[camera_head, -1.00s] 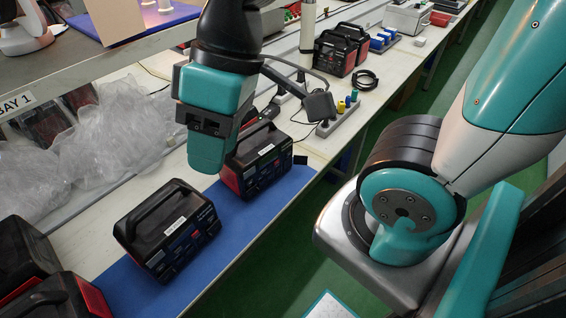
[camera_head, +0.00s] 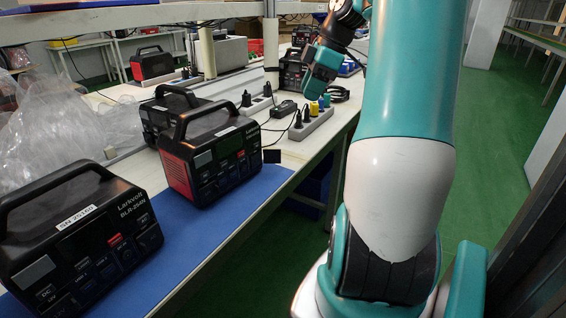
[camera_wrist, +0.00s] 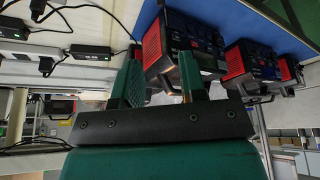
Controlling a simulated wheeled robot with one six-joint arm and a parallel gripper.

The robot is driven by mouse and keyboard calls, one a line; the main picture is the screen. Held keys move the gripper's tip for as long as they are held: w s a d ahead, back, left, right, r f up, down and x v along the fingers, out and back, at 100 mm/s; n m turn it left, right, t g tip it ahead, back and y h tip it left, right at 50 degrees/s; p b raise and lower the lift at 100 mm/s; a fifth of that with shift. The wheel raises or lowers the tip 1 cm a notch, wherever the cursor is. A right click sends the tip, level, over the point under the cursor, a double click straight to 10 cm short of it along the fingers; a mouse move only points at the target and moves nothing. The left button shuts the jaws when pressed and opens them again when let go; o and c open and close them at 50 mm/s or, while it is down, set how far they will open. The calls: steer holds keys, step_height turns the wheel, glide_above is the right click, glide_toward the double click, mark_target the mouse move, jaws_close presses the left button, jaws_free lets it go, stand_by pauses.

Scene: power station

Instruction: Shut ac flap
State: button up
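A black-and-red power station (camera_head: 208,155) stands on the blue mat (camera_head: 245,195) in the head view. A small dark square panel (camera_head: 271,156) sticks out at its right side; it looks like an open flap, but I cannot read any AC label on it. A second power station (camera_head: 85,240), marked Larkvolt, stands nearer at lower left. My gripper (camera_head: 316,88) is beyond the power strip, apart from the panel. In the wrist view my gripper (camera_wrist: 162,72) has its two fingers apart with nothing clearly between them. A power station (camera_wrist: 180,42) shows upside down behind the fingers.
A power strip (camera_head: 310,122) with coloured plugs and a black adapter (camera_head: 284,109) with cables lie beyond the mat. Another power station (camera_head: 170,112) stands behind. Crumpled clear plastic (camera_head: 50,135) lies at left. The green floor is free at right.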

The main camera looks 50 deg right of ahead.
mark_target(272, 156)
steer(key=b+x, duration=0.4)
steer(key=x, duration=1.3)
steer(key=shift+w, duration=0.1)
steer(key=shift+r, duration=0.1)
jaws_close()
